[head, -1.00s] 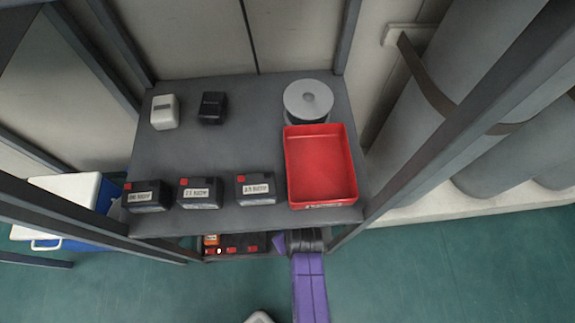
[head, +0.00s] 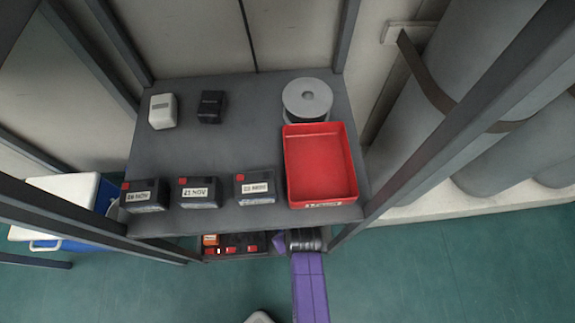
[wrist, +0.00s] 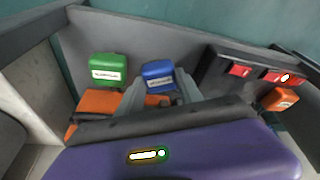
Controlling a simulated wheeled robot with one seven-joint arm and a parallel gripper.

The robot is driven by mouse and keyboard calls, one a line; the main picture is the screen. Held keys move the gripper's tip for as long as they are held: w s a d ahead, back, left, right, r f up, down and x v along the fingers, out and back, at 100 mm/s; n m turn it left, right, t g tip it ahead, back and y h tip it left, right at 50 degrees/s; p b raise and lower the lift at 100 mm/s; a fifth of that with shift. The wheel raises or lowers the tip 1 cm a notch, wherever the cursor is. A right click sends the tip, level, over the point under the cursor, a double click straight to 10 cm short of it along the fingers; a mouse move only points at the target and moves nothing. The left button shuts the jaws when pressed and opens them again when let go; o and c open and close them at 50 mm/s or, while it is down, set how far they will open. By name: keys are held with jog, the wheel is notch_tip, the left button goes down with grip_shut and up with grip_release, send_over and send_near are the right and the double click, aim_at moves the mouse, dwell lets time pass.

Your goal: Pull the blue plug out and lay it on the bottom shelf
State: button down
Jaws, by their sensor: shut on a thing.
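The blue plug (wrist: 158,75), with a pale label, is between the fingertips of my gripper (wrist: 160,92) in the wrist view. My gripper is shut on it. Its lower part is hidden by the fingers, so I cannot tell whether it still sits in a socket. A green plug (wrist: 108,68) with a label stands to its left. Orange blocks (wrist: 105,102) lie nearer, partly behind the gripper. In the head view the upper shelf hides my gripper and the blue plug; only my purple arm shows at the shelf's front edge.
A black strip with red parts (wrist: 240,71) and an orange block (wrist: 281,98) are at right in the wrist view. The upper shelf (head: 240,145) holds a red tray (head: 320,195), a spool (head: 307,98) and several dark boxes. Grey posts flank the rack.

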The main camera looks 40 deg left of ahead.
jog(key=c, duration=0.7)
grip_release()
jog(key=p+v, duration=0.5)
jog(key=v, duration=0.2)
jog(key=shift+d+r, duration=0.2)
jog(key=shift+r, duration=0.15)
